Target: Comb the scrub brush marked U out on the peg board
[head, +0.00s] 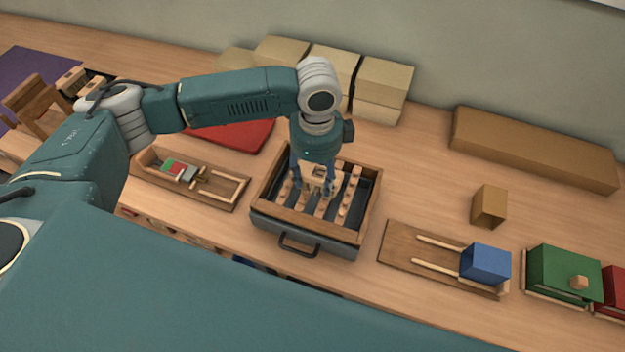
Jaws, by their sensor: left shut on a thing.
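My left gripper (318,184) points down over an open wooden box (262,200) with a dark handle at its front. It is shut on a small pale wooden block (313,169) with a dark mark on top, which looks like the scrub brush; I cannot read its letter. Several light wooden strips with small dots (349,190) lie in rows in the box. I cannot tell whether the block touches them, as the fingers hide its lower part. No peg board is clear to me. My right gripper is not in view.
At the left is a narrow wooden tray (222,199) with small coloured pieces. At the right are a board with two rods (405,252) and a blue block (486,263), a brown block (489,206) and a green box (563,272). Cardboard boxes (383,84) stand behind.

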